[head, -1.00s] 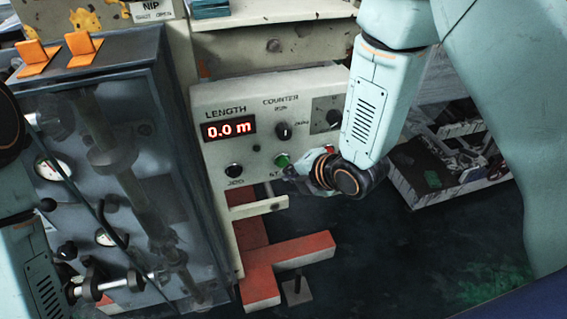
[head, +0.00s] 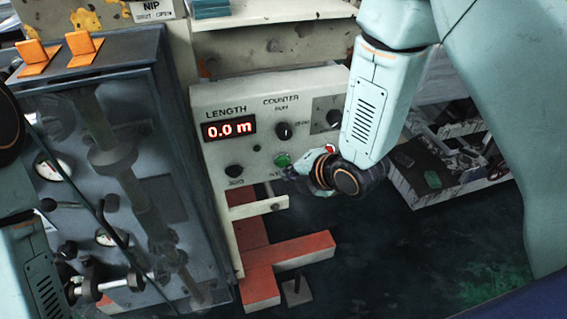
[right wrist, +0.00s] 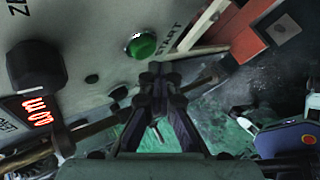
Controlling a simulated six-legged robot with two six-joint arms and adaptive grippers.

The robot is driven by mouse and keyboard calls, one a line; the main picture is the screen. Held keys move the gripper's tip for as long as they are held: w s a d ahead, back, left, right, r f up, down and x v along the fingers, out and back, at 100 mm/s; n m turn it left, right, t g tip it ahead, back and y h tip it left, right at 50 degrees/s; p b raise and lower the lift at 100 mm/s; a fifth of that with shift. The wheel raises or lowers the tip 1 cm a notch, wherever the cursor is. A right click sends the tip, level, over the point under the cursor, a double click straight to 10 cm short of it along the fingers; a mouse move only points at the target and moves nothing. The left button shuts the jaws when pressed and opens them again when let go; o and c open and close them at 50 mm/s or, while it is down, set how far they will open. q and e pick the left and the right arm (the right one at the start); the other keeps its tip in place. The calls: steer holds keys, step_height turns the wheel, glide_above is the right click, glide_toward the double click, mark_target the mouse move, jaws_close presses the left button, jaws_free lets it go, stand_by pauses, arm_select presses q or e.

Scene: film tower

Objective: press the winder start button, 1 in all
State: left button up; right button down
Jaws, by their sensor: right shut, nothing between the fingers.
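The green start button (head: 282,160) is on the lower part of the grey counter panel (head: 215,97), right of a black knob. It also shows in the right wrist view (right wrist: 141,45), with the word START beside it. My right gripper (head: 290,173) is just below and right of the button in the head view, partly hidden by its own wrist. In the right wrist view its fingertips (right wrist: 160,72) are shut and empty, close to the button; I cannot tell whether they touch it. My left arm shows at the left edge, but its gripper is out of view.
The length display (head: 229,130) reads 0.0 m. A red button (head: 330,148) shows partly behind my right wrist. A blue-grey cabinet (head: 185,130) with orange switches stands left. Red-orange legs (head: 290,252) lie below the panel.

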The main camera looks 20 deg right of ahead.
steer(key=shift+w, duration=0.15)
steer(key=shift+w, duration=0.25)
